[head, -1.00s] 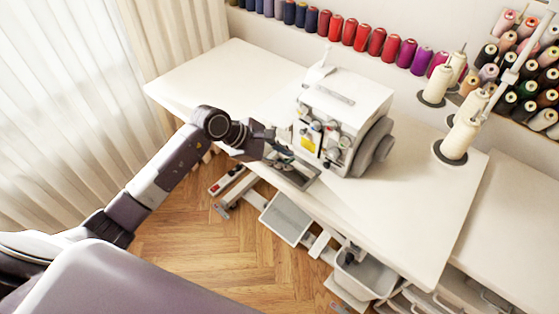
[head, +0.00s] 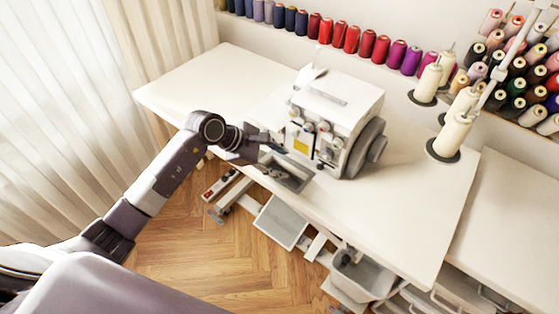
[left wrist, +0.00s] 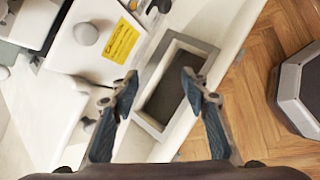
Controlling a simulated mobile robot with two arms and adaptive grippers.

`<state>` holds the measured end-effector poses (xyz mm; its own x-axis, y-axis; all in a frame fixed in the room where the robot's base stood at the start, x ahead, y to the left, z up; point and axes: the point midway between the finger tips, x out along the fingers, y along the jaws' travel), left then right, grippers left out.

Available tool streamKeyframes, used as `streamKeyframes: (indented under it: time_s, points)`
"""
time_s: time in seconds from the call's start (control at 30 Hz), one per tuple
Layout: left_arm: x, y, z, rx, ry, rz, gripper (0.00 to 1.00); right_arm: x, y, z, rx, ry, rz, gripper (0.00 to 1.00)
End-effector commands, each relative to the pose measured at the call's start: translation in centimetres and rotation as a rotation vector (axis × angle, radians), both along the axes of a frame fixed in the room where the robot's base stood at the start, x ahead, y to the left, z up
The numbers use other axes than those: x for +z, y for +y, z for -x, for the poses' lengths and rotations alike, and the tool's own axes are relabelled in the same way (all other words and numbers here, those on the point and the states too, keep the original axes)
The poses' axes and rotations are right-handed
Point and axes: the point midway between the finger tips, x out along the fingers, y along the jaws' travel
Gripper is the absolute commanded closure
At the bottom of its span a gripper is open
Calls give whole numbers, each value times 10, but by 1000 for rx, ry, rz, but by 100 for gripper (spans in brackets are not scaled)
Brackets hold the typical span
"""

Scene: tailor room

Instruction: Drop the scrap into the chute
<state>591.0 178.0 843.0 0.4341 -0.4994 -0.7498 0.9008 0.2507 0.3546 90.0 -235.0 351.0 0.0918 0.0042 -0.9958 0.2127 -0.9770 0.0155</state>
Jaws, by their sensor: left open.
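The chute (head: 292,187) is a grey rectangular frame with a dark opening, set at the table's front edge beside the sewing machine. It also shows in the left wrist view (left wrist: 194,45), where its inside looks dark and empty. My left gripper (head: 270,143) is close to the chute, at its far left end in the head view. In the left wrist view my left gripper (left wrist: 160,82) has its fingers spread apart over the opening, with nothing between them. I see no scrap in either view. My right gripper is not in view.
The white sewing machine (head: 335,115) stands right beside the chute, close to my left gripper. Thread cones (head: 449,135) stand on the right of the white table (head: 210,85). A grey bin (head: 365,275) and a grey pedal plate (head: 281,222) are below. The table's left part is clear.

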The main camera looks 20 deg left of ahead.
Motion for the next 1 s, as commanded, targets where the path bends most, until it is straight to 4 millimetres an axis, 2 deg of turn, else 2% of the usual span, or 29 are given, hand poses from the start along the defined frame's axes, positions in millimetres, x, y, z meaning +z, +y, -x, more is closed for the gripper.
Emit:
streamKeyframes:
  time_s: [0.17,0.5,0.7,1.0]
  points:
    - [8,6,4,0,-2,-3,58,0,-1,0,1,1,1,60]
    - [59,41,34,1,-2,-6,58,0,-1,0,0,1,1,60]
    - [82,55,47,1,0,-2,58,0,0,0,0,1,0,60]
    - [90,60,52,0,1,0,58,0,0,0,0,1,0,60]
